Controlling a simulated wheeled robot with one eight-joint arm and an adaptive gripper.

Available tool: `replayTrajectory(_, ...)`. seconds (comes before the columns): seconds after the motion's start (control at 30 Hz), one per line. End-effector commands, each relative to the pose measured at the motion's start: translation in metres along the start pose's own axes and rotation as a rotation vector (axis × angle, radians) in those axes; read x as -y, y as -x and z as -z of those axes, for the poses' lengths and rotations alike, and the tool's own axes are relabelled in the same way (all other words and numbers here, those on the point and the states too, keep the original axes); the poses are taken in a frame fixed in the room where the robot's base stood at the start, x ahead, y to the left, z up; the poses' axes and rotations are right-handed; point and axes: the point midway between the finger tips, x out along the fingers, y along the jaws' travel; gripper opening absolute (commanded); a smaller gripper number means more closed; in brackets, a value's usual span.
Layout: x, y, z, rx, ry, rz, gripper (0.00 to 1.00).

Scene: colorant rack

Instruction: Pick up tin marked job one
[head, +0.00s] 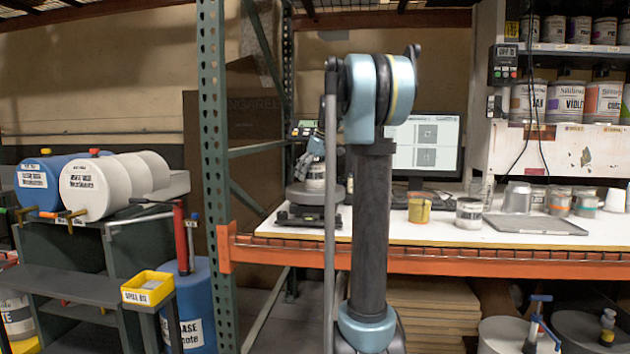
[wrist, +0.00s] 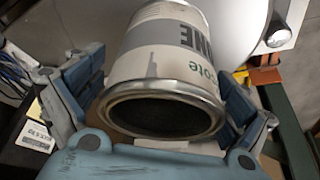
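A white tin (wrist: 155,68) with a grey band reading "NE" or "ONE" fills the middle of the wrist view, its metal rim and dark end facing the camera. My gripper (wrist: 165,85) has one finger on each side of this tin. I cannot tell whether both fingers press on it. In the head view, my gripper (head: 316,160) is low behind my arm, around a small white tin (head: 316,178) above a dark round stand on the bench. My arm partly hides this area.
A yellow-orange tin (head: 420,207) and a white tin (head: 469,212) stand farther right on the white bench (head: 390,235). Behind are a monitor (head: 424,145) and keyboard. Labelled tins fill shelves at right. A green upright post (head: 212,150) stands left of my arm.

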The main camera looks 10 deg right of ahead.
Motion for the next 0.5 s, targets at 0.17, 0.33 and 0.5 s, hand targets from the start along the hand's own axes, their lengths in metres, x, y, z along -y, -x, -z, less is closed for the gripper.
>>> replayTrajectory(0.17,-0.0001,0.0001,-0.0001,0.000,0.000,0.000,0.51)
replayTrajectory(0.33,0.0000,0.0002,-0.0001,0.000,0.000,0.000,0.42)
replayTrajectory(0.5,0.0000,0.0002,-0.0001,0.000,0.000,0.000,0.42)
